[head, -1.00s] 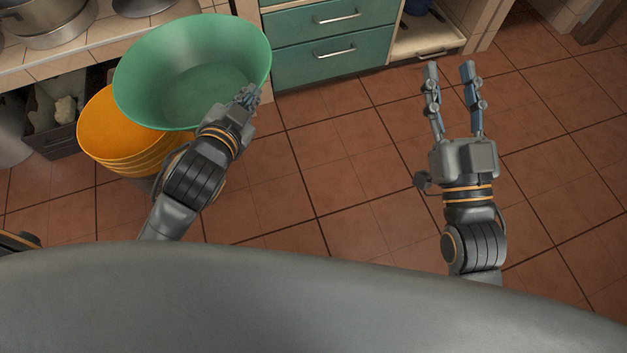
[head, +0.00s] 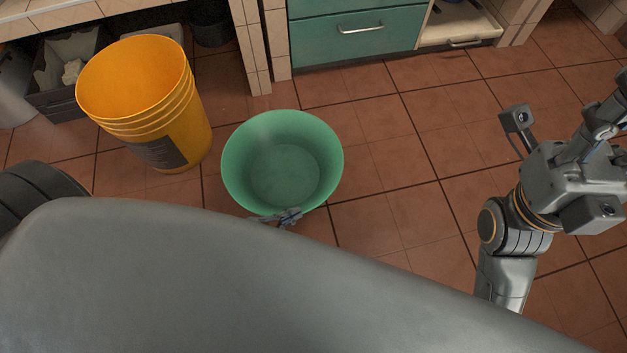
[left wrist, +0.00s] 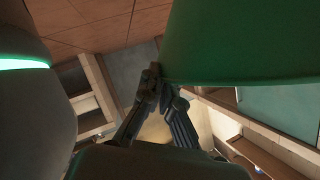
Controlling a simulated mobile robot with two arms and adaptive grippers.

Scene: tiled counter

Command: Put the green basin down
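The green basin (head: 283,165) is upright, open side up, in the middle of the head view over the tiled floor. I cannot tell whether its bottom touches the floor. My left gripper (head: 288,216) is at the basin's near rim, most of its arm hidden behind my own grey body. In the left wrist view the basin (left wrist: 240,45) fills the upper right, and the left fingertips (left wrist: 162,88) are closed on its rim. My right gripper (head: 612,112) is at the right edge, away from the basin, its fingers overlapping and partly cut off.
A yellow-orange bucket (head: 150,105) stands on the floor left of the basin. Teal drawers (head: 355,40) and tiled counter posts are behind it. A dark crate (head: 62,75) sits under the counter at left. The floor (head: 400,150) right of the basin is clear.

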